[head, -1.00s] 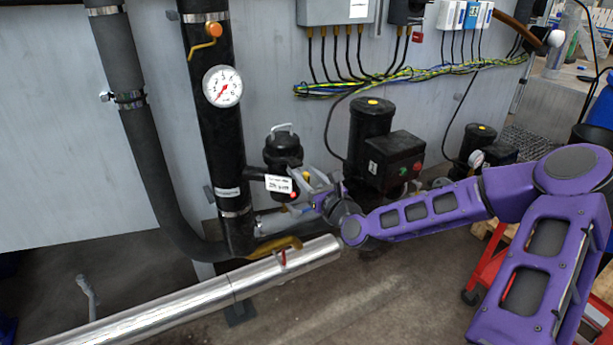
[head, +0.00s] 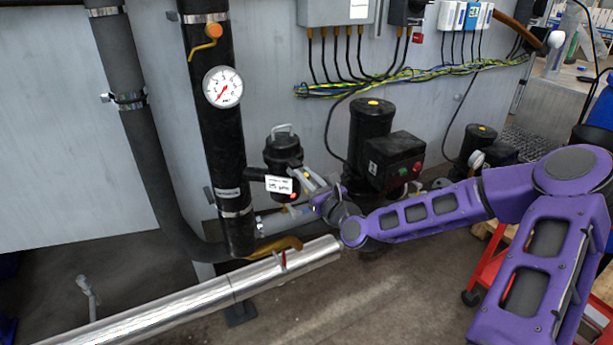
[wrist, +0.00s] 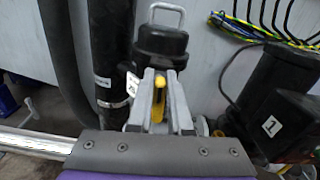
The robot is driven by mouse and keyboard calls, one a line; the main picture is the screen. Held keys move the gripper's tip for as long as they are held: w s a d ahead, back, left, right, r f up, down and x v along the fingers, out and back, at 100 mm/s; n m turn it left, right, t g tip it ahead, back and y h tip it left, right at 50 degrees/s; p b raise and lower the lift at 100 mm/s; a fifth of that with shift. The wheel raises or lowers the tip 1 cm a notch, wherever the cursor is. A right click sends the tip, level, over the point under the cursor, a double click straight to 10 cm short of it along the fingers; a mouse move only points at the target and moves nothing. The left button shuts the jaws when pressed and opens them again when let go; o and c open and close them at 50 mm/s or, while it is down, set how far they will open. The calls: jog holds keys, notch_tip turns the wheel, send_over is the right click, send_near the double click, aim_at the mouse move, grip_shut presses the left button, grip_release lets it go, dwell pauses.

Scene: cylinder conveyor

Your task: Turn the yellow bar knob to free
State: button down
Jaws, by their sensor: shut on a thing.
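The yellow bar knob (wrist: 160,82) shows in the wrist view as a narrow upright yellow bar in front of a black cylindrical unit (wrist: 161,43). My gripper (wrist: 159,88) has one grey finger on each side of the knob and is shut on it. In the head view my gripper (head: 311,183) is just right of the black unit (head: 283,152), and only a small yellow spot of the knob (head: 308,176) shows between the fingers. The knob's base and any position marks are hidden.
A white tag (head: 280,185) hangs by the black unit. A black pipe with a gauge (head: 223,87) stands left. A black pump (head: 370,125) stands close right.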

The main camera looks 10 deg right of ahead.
aim_at(305, 191)
jog(key=n, duration=0.3)
jog(key=shift+s+a+f, duration=0.1)
jog(key=shift+a, duration=0.2)
jog(key=shift+d+f+n+b, duration=0.15)
jog(key=shift+f+n, duration=0.6)
jog(key=shift+n, duration=4.3)
jog(key=shift+f+n+b, duration=0.15)
jog(key=shift+f+n, duration=0.55)
jog(key=shift+n, duration=4.3)
jog(key=shift+d+f+n+b, duration=0.15)
jog(key=shift+f+n, duration=0.6)
jog(key=shift+n, duration=4.3)
jog(key=c, duration=0.8)
grip_release()
jog(key=shift+c, duration=0.2)
